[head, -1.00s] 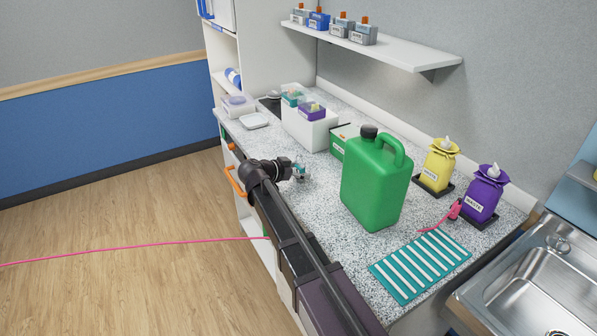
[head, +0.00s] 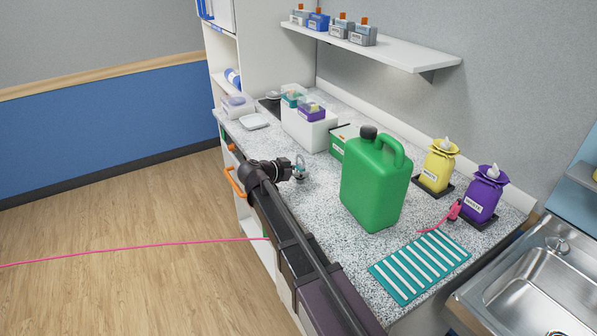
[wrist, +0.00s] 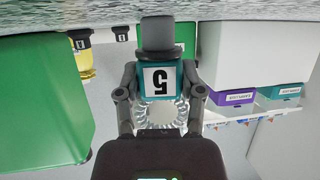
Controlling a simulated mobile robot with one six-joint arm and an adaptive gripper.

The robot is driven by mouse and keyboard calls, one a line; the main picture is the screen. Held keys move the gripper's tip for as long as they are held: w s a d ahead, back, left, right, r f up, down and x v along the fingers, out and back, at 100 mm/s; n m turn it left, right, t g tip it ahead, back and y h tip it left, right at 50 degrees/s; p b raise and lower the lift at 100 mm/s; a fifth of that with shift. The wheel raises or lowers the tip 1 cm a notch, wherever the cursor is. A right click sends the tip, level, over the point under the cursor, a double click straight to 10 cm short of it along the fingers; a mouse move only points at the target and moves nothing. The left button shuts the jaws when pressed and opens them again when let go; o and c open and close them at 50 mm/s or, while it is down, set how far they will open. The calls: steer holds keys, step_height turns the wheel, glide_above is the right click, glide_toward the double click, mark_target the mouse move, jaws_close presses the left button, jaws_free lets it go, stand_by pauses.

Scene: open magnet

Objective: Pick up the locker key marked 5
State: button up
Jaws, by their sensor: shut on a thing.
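The locker key marked 5 (wrist: 159,82) shows upside down in the wrist view, with a teal body, a white label bearing a black 5, a grey round end and a clear coil. My gripper (wrist: 160,72) has a finger on each side of the teal body and is shut on it. In the head view my gripper (head: 296,169) is over the left part of the speckled counter (head: 330,206). The key there is small, a bit of teal and a pale ring at the fingertips. I cannot tell from that view whether it touches the counter.
A large green jug (head: 375,185) stands right of my gripper. A white bin (head: 305,130) and a green box (head: 341,142) are behind. Yellow (head: 438,166) and purple (head: 483,195) bottles, a teal striped mat (head: 420,265) and a sink (head: 540,290) are further right.

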mark_target(299, 165)
steer(key=shift+r+p, duration=1)
steer(key=shift+p, duration=0.05)
steer(key=shift+r+p, duration=0.8)
steer(key=s, duration=0.5)
steer(key=s+r, duration=0.1)
steer(key=s, duration=0.4)
steer(key=s+d+p, duration=0.1)
steer(key=s, duration=0.5)
steer(key=shift+d+r, duration=0.1)
steer(key=shift+r, duration=0.05)
